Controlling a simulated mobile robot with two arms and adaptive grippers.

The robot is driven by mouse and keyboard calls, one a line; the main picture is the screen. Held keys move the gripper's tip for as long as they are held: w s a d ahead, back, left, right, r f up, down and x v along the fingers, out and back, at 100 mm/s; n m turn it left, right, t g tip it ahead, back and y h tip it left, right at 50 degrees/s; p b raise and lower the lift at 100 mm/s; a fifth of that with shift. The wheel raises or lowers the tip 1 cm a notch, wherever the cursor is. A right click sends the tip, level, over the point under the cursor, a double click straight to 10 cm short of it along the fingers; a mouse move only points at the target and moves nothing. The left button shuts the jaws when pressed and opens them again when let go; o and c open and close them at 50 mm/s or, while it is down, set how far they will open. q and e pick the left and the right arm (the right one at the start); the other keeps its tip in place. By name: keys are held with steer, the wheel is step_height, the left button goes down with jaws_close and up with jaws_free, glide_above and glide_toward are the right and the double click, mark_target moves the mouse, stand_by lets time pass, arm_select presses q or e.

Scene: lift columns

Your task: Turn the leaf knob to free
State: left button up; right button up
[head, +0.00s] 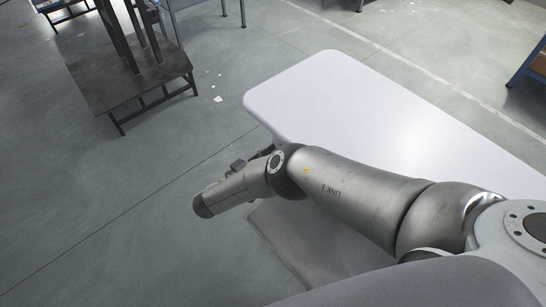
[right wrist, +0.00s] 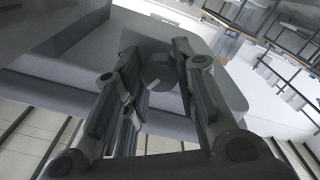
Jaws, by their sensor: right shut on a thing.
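A round grey knob (right wrist: 158,73) with a pale mark on its face shows in the right wrist view, on the grey underside of a flat panel. My right gripper (right wrist: 157,62) is shut on the knob, with one finger on each side of it. In the head view my right arm comes in from the right and bends at the near left edge of a white tabletop (head: 345,105). The gripper's fingers and the knob are hidden there. My left gripper is in neither view.
A dark low table (head: 135,85) with upright posts stands at the back left. A blue-framed rack (head: 535,65) is at the right edge. The grey floor to the left is clear apart from small white scraps (head: 218,99). A grey surface (head: 305,240) lies below the arm.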

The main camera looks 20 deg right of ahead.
stand_by(0.3)
steer(key=o, duration=1)
steer(key=shift+o, duration=0.2)
